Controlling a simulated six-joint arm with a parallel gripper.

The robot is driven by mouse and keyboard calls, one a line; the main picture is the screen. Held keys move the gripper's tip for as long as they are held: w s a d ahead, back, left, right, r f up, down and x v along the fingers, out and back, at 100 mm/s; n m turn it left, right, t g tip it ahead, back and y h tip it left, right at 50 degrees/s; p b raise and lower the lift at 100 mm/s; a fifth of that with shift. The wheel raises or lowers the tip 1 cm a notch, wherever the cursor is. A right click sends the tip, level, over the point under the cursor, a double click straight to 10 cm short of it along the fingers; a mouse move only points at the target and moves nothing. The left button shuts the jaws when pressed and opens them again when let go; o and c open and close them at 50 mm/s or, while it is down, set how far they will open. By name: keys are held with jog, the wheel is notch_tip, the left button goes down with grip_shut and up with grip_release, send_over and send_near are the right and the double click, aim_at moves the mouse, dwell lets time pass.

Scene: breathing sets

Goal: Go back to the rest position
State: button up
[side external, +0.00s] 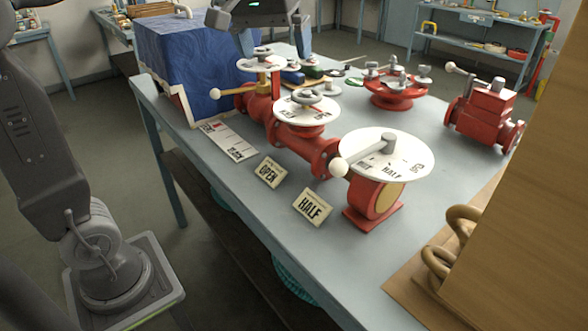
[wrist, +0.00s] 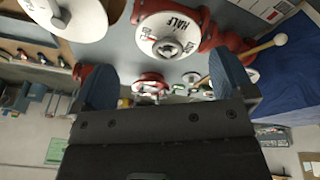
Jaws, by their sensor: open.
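My gripper (side external: 275,46) is at the top of the side view, above the far part of the bench, over the row of red valves. Its two blue-grey fingers are spread apart with nothing between them; they also show in the wrist view (wrist: 165,78). Below it stands the far valve with a white dial (side external: 261,64) and a yellow lever with a pale ball end (side external: 215,93). The middle valve's white dial (side external: 306,112) and the near valve's large white dial (side external: 385,152) are nearer the camera. The wrist view shows a dial marked HALF (wrist: 168,24).
The bench (side external: 345,262) carries OPEN (side external: 270,172) and HALF (side external: 313,207) cards. A blue-draped box (side external: 175,60) stands beside the gripper. Red fittings (side external: 396,88) and a red valve (side external: 487,110) stand at right. A wooden panel (side external: 545,220) blocks the right foreground.

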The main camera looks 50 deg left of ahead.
jog(key=s+d+f+m+t, duration=0.2)
jog(key=s+f+m, duration=0.4)
jog(key=s+f, duration=0.8)
jog(key=shift+s+d+f+t, duration=0.4)
jog(key=shift+s+d, duration=0.1)
jog(key=shift+s, duration=0.45)
jog(key=shift+r, duration=0.1)
